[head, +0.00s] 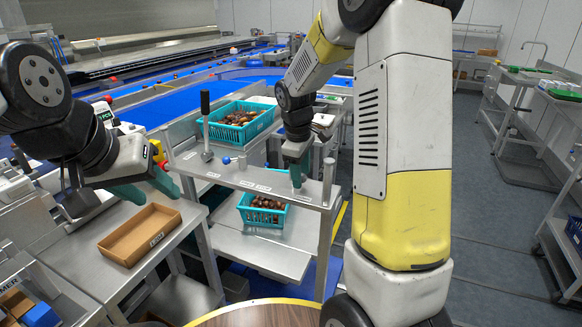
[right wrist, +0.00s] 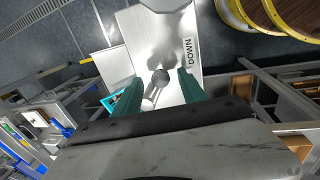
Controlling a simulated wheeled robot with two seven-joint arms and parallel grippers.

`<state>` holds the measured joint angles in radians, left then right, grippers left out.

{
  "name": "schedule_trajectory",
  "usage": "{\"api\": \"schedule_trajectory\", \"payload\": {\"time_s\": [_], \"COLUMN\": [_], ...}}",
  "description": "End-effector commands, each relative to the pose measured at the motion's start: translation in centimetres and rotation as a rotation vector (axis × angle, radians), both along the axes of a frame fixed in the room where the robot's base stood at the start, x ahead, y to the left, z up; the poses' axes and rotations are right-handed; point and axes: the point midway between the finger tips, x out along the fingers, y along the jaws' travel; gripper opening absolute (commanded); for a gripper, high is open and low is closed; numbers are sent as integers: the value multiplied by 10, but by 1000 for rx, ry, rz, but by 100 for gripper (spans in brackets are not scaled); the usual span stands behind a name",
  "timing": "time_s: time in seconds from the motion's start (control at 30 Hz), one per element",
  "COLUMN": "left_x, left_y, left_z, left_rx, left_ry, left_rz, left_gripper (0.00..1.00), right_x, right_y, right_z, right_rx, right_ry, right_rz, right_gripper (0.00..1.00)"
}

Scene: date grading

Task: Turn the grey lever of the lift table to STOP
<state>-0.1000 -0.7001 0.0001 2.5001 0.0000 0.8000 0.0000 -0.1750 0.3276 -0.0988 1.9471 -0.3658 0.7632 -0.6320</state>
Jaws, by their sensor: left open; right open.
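The lift table's grey panel (head: 250,178) runs across the middle of the head view. My right gripper (head: 297,178) is above its right part and hides what is under it there. In the right wrist view the grey lever (right wrist: 159,78) shows between the two open green fingers of my right gripper (right wrist: 157,88), near a label reading DOWN (right wrist: 189,52). I cannot tell whether the fingers touch it. No STOP label is readable. My left gripper (head: 148,188) is open and empty, above the left bench.
A brown tray (head: 118,257) lies on the left bench. A black-gripped lever (head: 205,125) and a blue knob (head: 226,160) stand on the panel's left. Teal crates of dates stand behind (head: 218,134) and below (head: 247,213) the panel. Floor at right is open.

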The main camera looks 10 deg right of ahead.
Motion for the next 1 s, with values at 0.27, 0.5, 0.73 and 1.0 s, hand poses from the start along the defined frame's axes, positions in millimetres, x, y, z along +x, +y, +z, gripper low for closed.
{"api": "schedule_trajectory", "payload": {"time_s": [0.27,0.5,0.73,1.0], "left_x": [0,0,0,0], "left_y": [0,0,0,0], "left_z": [0,0,0,0], "left_rx": [0,0,0,0], "left_ry": [0,0,0,0], "left_rz": [0,0,0,0], "left_gripper": [46,46,46,46], "right_x": [0,0,0,0], "right_y": [0,0,1,3], "right_z": [-1,-1,0,0], "right_rx": [0,0,0,1], "right_ry": [0,0,0,1], "right_rz": [-1,0,-11,-38], "right_gripper": [39,0,0,0]}}
